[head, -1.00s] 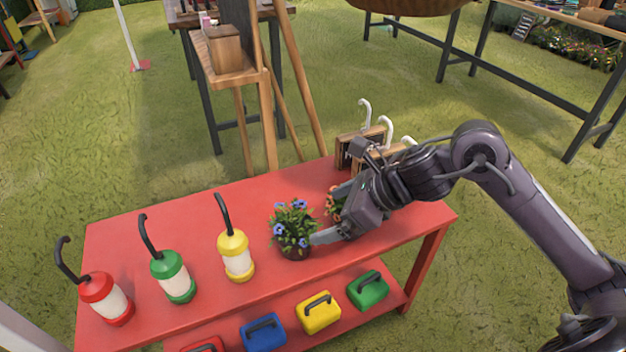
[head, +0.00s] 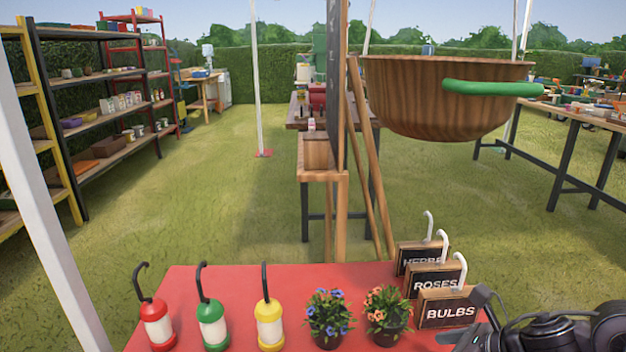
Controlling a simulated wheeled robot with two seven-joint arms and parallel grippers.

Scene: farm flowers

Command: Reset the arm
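My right arm comes in at the lower right, and its gripper (head: 466,316) is over the right end of the red table (head: 215,283). Its fingers look spread apart with nothing between them, though the frame's bottom edge cuts off part of the arm. The gripper is right of the pot of orange flowers (head: 387,306) and in front of the BULBS sign (head: 450,309), apart from the pot. The pot of blue flowers (head: 328,315) stands left of the orange one. My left gripper is not in view.
ROSES (head: 434,283) and HERBS (head: 415,260) signs stand behind BULBS. A wooden bowl (head: 440,95) with a green handle hangs behind.

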